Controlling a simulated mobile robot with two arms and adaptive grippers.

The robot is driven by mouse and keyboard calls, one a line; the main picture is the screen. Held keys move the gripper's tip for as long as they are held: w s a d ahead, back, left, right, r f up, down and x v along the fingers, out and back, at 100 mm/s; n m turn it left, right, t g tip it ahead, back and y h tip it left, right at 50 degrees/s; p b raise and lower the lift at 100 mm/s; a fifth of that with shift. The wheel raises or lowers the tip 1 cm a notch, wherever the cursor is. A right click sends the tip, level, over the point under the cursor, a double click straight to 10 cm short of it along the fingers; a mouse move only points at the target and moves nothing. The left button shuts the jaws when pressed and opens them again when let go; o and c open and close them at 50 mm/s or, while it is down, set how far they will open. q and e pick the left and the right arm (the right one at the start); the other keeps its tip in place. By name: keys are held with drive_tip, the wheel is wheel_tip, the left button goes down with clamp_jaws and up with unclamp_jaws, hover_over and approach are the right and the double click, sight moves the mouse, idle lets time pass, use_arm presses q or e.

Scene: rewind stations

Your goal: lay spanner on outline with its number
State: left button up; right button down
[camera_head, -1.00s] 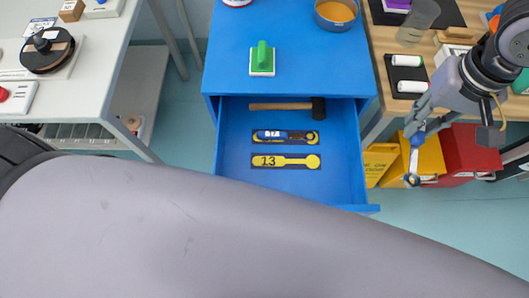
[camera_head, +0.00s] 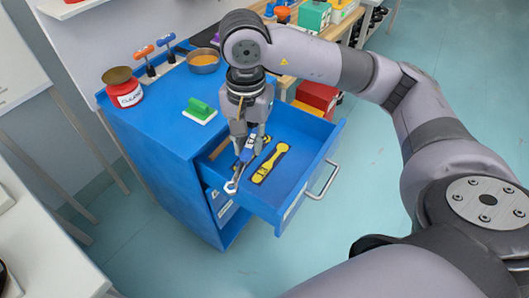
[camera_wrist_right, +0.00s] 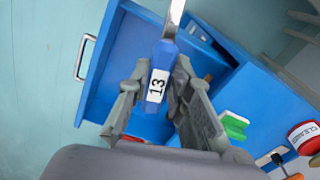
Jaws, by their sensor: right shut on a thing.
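My right gripper (camera_head: 246,145) is shut on a spanner (camera_head: 235,180), above the open blue drawer. The right wrist view shows the spanner's blue handle (camera_wrist_right: 160,75) between the fingers, with a white label reading 13, and its steel end pointing to the top of the picture. The yellow spanner outline (camera_head: 270,162) on a dark backing lies on the drawer floor, just right of the held spanner. Its number is too small to read now. Another spanner's place beside it is mostly hidden by the gripper. My left gripper is out of view.
The drawer (camera_head: 300,185) has raised walls and a front handle (camera_head: 323,180). Open floor lies to the right.

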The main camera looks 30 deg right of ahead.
drive_tip(key=w+d+f+m+b, duration=0.3)
drive_tip(key=w+d+m, duration=0.15)
drive_tip(key=m, duration=1.05)
drive_tip(key=m+b, duration=0.5)
drive_tip(key=m, duration=1.9)
hover_over(266, 167)
wheel_tip(266, 167, down, 4)
wheel_tip(266, 167, down, 20)
drive_tip(key=shift+r+p, duration=0.15)
drive_tip(key=shift+p, duration=0.35)
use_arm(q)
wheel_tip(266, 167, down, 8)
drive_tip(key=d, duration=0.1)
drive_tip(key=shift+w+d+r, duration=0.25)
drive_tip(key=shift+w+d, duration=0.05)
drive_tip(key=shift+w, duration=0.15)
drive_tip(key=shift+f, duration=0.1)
use_arm(e)
drive_tip(key=c, duration=1.4)
unclamp_jaws()
drive_tip(key=shift+c, duration=0.2)
